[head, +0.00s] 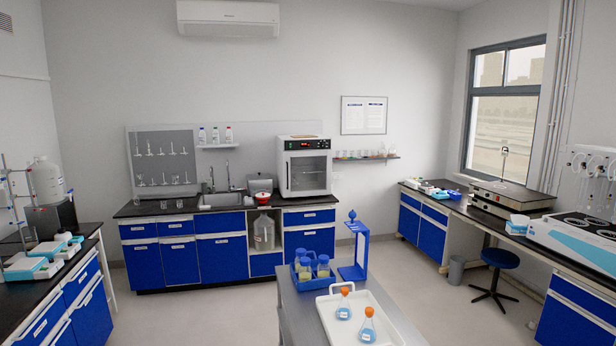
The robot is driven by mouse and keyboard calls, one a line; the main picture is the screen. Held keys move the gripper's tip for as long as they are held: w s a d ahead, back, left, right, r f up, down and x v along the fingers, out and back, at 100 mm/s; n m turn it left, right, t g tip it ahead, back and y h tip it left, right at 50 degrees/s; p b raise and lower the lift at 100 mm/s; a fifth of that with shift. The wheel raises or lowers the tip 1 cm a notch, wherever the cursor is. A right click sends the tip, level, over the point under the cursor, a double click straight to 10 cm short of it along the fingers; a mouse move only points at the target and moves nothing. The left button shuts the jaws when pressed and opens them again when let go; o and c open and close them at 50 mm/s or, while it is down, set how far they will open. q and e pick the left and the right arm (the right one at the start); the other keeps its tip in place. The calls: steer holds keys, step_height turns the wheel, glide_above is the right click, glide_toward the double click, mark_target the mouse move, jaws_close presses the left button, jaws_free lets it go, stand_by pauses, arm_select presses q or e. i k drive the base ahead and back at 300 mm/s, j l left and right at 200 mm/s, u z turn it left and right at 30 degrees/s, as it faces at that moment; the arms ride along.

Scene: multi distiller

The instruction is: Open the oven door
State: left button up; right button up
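The oven (304,166) is a white box with a dark control panel on top and a glass-windowed door (307,173). It stands on the right end of the black counter along the back wall. The door looks shut. A handle cannot be made out clearly at this distance. Neither of my grippers shows in the head view, and the oven is far across the room from my camera.
A grey table (290,304) stands in front, bearing a white tray (392,325) with flasks, a blue bottle rack and a blue stand. A blue stool (499,257) is at right. Side benches flank the room. Floor left of the table is clear.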

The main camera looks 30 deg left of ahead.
mark_target(306, 173)
steer(key=u, duration=1.2)
steer(key=i+j, duration=0.1)
steer(key=i, duration=7.5)
steer(key=l+z, duration=0.05)
steer(key=l, duration=0.1)
